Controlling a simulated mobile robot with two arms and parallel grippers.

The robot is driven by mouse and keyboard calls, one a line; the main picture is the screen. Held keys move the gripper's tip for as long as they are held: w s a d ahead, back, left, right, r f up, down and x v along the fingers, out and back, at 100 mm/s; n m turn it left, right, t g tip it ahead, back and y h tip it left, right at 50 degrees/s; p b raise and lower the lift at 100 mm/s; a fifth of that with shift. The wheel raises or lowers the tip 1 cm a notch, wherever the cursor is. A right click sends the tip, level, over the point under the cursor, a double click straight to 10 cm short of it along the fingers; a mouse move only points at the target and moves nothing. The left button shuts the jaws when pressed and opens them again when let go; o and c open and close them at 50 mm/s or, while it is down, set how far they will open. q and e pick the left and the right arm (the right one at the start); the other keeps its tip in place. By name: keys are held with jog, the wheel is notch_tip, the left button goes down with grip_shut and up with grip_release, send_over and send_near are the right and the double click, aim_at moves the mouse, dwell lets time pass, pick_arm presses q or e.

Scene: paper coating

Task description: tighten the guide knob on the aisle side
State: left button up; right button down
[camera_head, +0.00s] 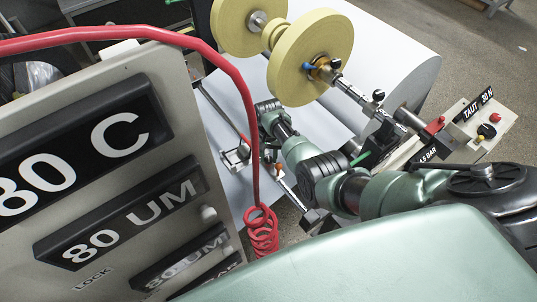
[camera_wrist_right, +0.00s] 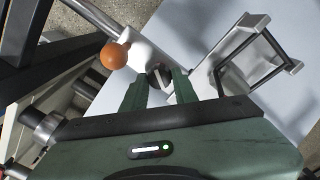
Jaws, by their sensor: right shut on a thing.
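In the right wrist view, my right gripper (camera_wrist_right: 158,88) has its two green fingers on either side of a small dark and silver knob (camera_wrist_right: 160,74), shut on it. The knob sits by a pale metal guide bracket (camera_wrist_right: 205,78), whose open rectangular frame extends to the right. The fingers partly hide the knob. In the head view my right arm reaches in from the right to the guide (camera_head: 237,156) beside the white web; the fingertips are too small and covered to make out there. My left gripper is not in view.
An orange ball knob (camera_wrist_right: 113,55) stands just left of the fingers. A red hose (camera_head: 253,130) hangs coiled near my right wrist. A panel with large labels (camera_head: 180,90) fills the left. Yellow discs (camera_head: 325,45) and a shaft stand beyond; a box with a red button (camera_head: 495,117) is right.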

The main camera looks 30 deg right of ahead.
jog(key=m+p, duration=0.1)
jog(key=m, duration=1.1)
jog(key=shift+s+m, duration=0.1)
jog(key=shift+m, duration=0.3)
dwell(0.3)
jog(key=c, duration=1.1)
grip_release()
